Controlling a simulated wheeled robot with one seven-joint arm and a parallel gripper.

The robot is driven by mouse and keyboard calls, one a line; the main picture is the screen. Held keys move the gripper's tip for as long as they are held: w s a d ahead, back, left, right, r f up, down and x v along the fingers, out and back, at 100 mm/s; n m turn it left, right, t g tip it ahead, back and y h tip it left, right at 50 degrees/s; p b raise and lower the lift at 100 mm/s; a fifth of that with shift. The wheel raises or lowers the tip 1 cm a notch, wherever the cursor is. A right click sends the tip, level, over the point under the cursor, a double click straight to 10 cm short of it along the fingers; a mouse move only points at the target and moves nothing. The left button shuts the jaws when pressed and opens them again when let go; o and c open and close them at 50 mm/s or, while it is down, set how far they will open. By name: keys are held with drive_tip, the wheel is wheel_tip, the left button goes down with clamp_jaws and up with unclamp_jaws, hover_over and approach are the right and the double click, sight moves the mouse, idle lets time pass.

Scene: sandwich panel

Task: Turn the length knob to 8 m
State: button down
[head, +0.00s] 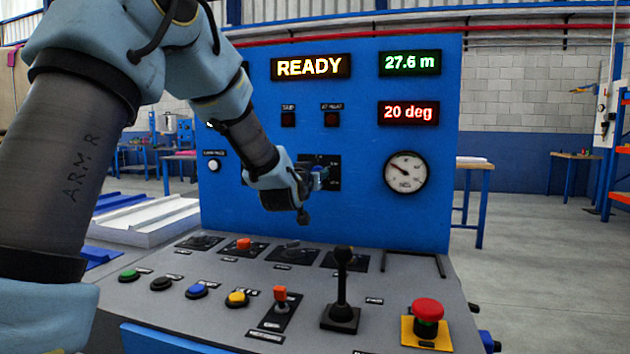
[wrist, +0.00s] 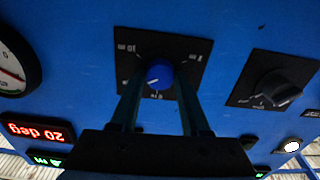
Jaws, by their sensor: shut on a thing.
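The blue knob (wrist: 158,75) sits on a black plate (wrist: 180,50) on the upright blue panel, seen upside down in the wrist view. My gripper (wrist: 159,84) has one finger on each side of the knob and is shut on it. A short white mark on the knob points to the lower left of the picture. The plate's scale labels are too small to read surely. In the head view my gripper (head: 314,180) is at the panel and covers most of the knob. The plate's right part (head: 334,172) shows beside it.
A green display (head: 409,63) reads 27.6 m, a red one (head: 408,112) 20 deg, and another (head: 310,67) READY. A black knob (wrist: 278,85) is beside the plate. Below, the console has a black lever (head: 343,285), a red mushroom button (head: 428,310) and several buttons.

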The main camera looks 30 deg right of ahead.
drive_tip(key=shift+f, duration=0.1)
idle(0.3)
drive_tip(key=shift+c, duration=1.9)
unclamp_jaws()
drive_tip(key=b+v, duration=0.1)
drive_tip(key=v, duration=0.9)
drive_tip(key=shift+s+a, duration=0.3)
